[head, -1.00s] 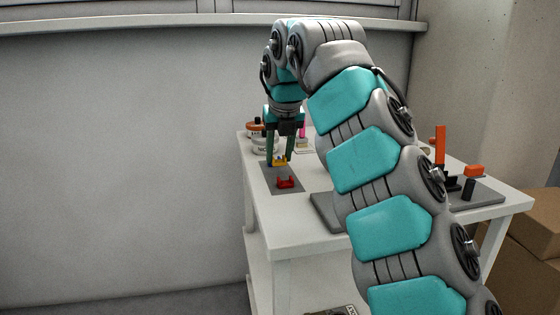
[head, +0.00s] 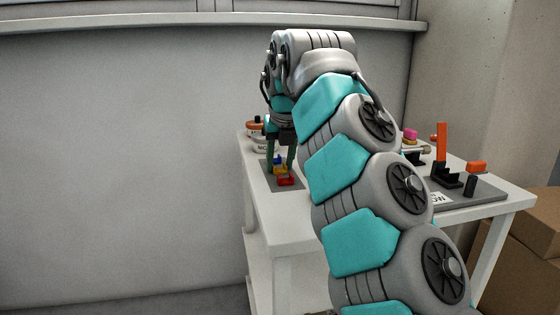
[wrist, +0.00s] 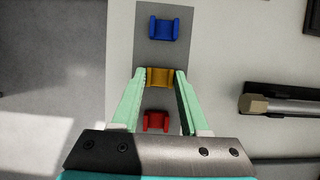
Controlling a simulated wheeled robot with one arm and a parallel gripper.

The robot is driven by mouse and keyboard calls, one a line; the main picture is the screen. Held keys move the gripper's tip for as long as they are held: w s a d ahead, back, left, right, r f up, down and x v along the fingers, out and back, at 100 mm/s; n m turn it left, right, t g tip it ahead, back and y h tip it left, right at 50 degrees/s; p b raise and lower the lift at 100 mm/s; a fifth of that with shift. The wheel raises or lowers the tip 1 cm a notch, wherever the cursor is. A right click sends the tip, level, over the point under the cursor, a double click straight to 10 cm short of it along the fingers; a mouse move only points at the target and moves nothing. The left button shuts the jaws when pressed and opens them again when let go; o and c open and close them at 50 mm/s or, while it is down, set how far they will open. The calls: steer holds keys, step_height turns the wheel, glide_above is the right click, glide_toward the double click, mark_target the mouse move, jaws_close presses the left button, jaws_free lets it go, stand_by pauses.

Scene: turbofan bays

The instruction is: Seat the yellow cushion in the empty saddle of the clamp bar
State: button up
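The yellow cushion (wrist: 160,77) sits on a grey mat (wrist: 146,50), between a blue cushion (wrist: 163,28) and a red cushion (wrist: 156,122). My gripper (wrist: 161,75) points down with its green fingers on either side of the yellow cushion; they look open, close to its sides, and contact is not clear. In the head view the yellow cushion (head: 280,171) shows between the fingers, with the red cushion (head: 286,181) nearer. At the right of the table, a dark fixture plate (head: 490,196) carries black holders (head: 446,177) and an orange upright (head: 441,143); which part is the empty saddle is unclear.
White-labelled round containers (head: 262,145) stand behind the mat. My arm hides the table's middle. In the wrist view, a tan-ended rod (wrist: 255,104) lies right of the mat.

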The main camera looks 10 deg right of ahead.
steer(key=o, duration=0.4)
steer(key=p+v, duration=0.2)
steer(key=v, duration=0.1)
steer(key=shift+a+r, duration=0.1)
steer(key=shift+r, duration=0.35)
steer(key=shift+s+a+r, duration=0.1)
steer(key=shift+s+r, duration=0.1)
steer(key=shift+r, duration=0.2)
steer(key=shift+v, duration=1.1)
steer(key=shift+s+r, duration=0.1)
steer(key=shift+r, duration=0.25)
